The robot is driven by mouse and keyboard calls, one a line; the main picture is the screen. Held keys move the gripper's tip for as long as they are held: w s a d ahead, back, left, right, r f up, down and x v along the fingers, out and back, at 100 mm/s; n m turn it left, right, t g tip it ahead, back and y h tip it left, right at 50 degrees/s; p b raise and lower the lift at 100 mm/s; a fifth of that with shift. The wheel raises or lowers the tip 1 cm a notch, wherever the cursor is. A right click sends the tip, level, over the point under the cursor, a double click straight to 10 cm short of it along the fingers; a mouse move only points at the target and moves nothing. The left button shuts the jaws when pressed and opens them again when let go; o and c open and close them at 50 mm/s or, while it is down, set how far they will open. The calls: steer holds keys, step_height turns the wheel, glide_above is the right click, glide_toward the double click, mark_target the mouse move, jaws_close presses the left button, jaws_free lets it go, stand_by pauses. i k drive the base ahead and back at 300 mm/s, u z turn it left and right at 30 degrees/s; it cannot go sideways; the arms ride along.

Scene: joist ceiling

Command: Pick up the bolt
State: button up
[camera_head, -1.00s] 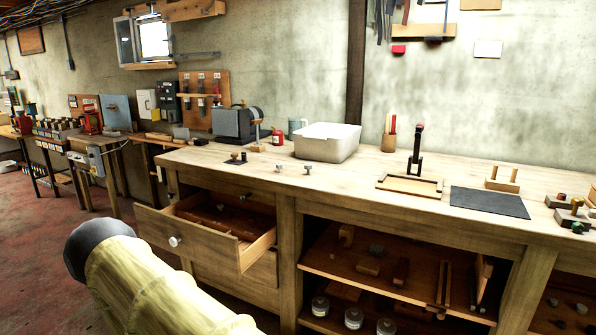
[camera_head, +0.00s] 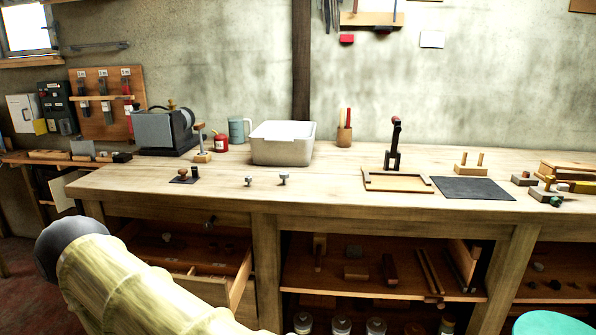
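Two small metallic pieces with rounded heads stand on the workbench (camera_head: 330,192) near its front edge: a left one (camera_head: 248,181) and a right one (camera_head: 284,178). Both look like bolts, but they are too small to tell for sure. They stand apart from each other, in front of the white bin. A pale yellow part of my arm with a dark rounded end fills the lower left. My gripper is not in view, and nothing touches either small piece.
A white bin (camera_head: 282,150) stands behind the small pieces. A dark mat with small parts (camera_head: 184,178) lies left of them, a wooden tray (camera_head: 398,190) and dark mat (camera_head: 472,189) right. An open drawer (camera_head: 239,277) juts out below the bench, beside my arm.

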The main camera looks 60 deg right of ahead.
mark_target(283, 175)
steer(key=z, duration=0.75)
steer(key=i, duration=1)
steer(key=z, duration=1.4)
steer(key=i, duration=0.25)
steer(key=z, duration=0.1)
steer(key=k, duration=0.25)
steer(key=z, duration=0.1)
steer(key=i, duration=0.25)
steer(key=u, duration=0.05)
